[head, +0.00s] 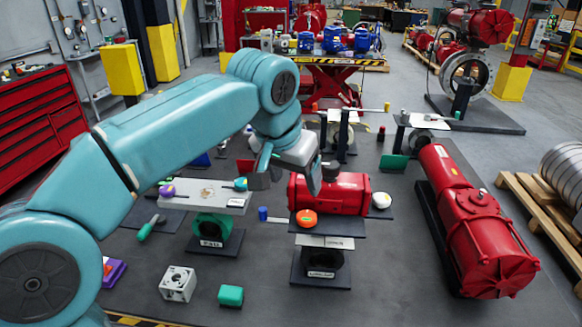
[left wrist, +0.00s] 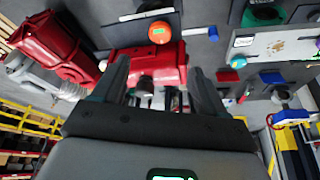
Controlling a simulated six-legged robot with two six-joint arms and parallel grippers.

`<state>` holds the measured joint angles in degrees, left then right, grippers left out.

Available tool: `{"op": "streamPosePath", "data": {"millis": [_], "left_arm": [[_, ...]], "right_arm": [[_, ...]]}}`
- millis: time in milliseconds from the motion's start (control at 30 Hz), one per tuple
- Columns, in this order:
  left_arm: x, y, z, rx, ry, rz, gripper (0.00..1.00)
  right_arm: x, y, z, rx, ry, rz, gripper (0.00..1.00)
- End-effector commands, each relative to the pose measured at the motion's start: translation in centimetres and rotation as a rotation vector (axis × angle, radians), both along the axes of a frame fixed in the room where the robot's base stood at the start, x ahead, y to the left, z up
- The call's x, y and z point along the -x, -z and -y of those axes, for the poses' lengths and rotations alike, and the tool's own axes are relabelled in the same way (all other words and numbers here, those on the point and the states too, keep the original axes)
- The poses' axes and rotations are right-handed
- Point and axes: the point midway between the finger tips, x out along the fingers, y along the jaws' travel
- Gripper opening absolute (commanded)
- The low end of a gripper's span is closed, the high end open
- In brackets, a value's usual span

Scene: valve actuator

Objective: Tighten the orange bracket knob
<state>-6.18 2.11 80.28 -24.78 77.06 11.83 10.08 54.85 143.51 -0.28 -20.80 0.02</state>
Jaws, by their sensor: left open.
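The orange knob (head: 306,218) sits on a dark flat plate (head: 345,225) on a stand, in front of a red actuator body (head: 345,192). In the left wrist view the orange knob (left wrist: 160,32) is beyond the fingertips, near the top edge, fully visible. My left gripper (head: 288,174) hangs above and behind the knob, over the left end of the red body. Its two fingers (left wrist: 159,66) are spread, with nothing gripped between them. The gripper is apart from the knob. My right gripper is not in view.
A light plate (head: 207,197) with a purple knob stands left. A long red actuator (head: 475,225) lies right. A white block (head: 178,283) and green block (head: 230,295) lie in front on the floor. Clear dark floor (head: 390,290) lies right of the orange knob's stand.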

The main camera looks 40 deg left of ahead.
Motion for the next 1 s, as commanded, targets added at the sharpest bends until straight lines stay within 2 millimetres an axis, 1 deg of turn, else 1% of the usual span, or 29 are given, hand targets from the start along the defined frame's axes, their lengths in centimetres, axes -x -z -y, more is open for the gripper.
{"op": "streamPosePath", "data": {"millis": [33,100,233,1000], "left_arm": [[0.3,-0.9,0.1,0.0,0.0,0.003,0.72],[0.6,-1.8,0.1,0.0,0.0,0.003,0.72],[1.0,-2.6,0.1,0.0,0.0,0.001,0.72],[1.2,-2.7,0.1,0.0,0.0,0.001,0.72]], "right_arm": [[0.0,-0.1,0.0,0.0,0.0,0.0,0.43],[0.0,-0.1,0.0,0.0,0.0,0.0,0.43],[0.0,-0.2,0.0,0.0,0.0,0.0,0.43],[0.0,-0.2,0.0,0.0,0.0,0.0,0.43]]}}
